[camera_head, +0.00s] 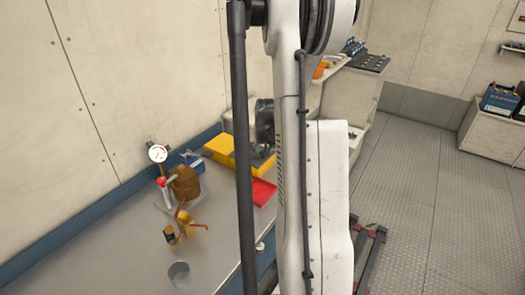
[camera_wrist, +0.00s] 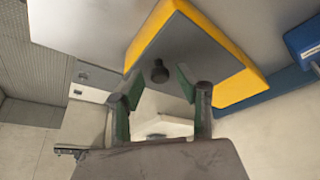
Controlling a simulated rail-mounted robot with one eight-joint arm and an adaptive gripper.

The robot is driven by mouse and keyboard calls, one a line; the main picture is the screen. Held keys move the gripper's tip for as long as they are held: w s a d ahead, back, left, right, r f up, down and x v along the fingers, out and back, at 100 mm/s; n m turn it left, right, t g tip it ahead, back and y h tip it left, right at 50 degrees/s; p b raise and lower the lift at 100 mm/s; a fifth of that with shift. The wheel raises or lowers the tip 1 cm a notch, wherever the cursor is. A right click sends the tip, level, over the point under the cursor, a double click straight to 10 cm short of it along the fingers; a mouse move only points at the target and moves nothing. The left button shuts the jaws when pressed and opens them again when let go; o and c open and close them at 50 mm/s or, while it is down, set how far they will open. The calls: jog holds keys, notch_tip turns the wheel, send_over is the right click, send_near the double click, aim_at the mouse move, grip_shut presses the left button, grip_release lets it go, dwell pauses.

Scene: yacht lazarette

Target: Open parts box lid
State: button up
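The parts box (camera_wrist: 235,88) is yellow with a grey lid (camera_wrist: 185,45) in the wrist view, and the lid looks closed. A dark round knob (camera_wrist: 158,72) stands on the lid. My gripper (camera_wrist: 160,82) is open, with one dark green finger on each side of the knob and visible gaps between. In the head view, a yellow box (camera_head: 220,146) stands on the bench by the wall, partly hidden behind my arm. My gripper's fingers cannot be made out in the head view.
A red tray (camera_head: 263,191) lies in front of the yellow box. A blue box (camera_head: 190,159), a pressure gauge (camera_head: 157,153), brown and orange fittings (camera_head: 186,182) and a metal cup (camera_head: 179,274) are on the left bench. The floor (camera_head: 425,190) at right is clear.

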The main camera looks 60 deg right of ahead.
grip_shut()
jog(key=w+b, duration=0.3)
jog(key=w, duration=1)
jog(key=shift+b, duration=0.3)
jog(key=shift+o, duration=1)
grip_release()
jog(key=v, duration=1.2)
